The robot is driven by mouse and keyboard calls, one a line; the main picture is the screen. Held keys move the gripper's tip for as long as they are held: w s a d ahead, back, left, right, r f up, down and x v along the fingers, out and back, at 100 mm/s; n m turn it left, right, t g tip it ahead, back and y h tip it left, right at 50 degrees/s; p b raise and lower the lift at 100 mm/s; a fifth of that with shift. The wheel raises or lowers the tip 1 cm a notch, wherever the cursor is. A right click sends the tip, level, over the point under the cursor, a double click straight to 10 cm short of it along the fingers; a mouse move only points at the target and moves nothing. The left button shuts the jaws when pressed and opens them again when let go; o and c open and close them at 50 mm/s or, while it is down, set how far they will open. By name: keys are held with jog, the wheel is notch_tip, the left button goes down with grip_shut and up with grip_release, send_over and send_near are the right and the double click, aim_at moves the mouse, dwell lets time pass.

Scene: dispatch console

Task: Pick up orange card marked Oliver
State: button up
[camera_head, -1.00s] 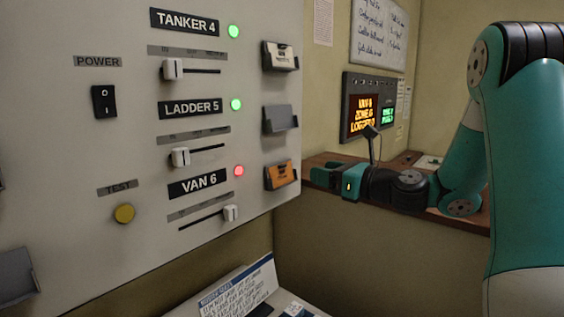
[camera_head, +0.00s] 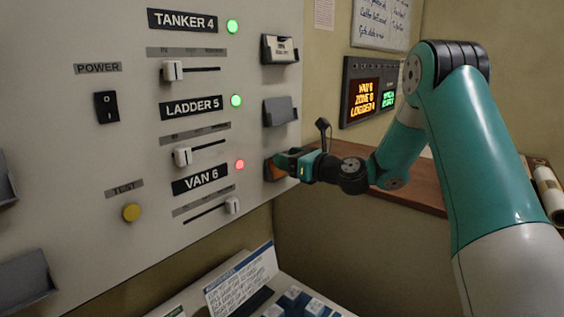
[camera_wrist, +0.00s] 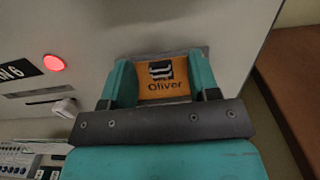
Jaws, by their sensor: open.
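The orange card marked Oliver (camera_wrist: 165,80) sits in a grey holder (camera_wrist: 205,52) on the panel; its name and a dark picture show in the wrist view. In the head view only a bit of orange card (camera_head: 275,172) shows, beside the VAN 6 row. My gripper (camera_head: 281,164) is at the holder, its open fingers on either side of the card. In the wrist view my gripper (camera_wrist: 160,82) has one teal finger left of the card and one right. I cannot tell whether the fingers touch it. The card's lower edge is hidden behind my gripper.
Above are an empty grey holder (camera_head: 280,112) and a holder with a white card (camera_head: 281,48). The VAN 6 slider (camera_head: 232,205) and red light (camera_head: 239,165) are to the left. A wooden shelf (camera_head: 330,180) runs behind my arm.

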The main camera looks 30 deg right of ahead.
jog(key=shift+c, duration=0.4)
grip_shut()
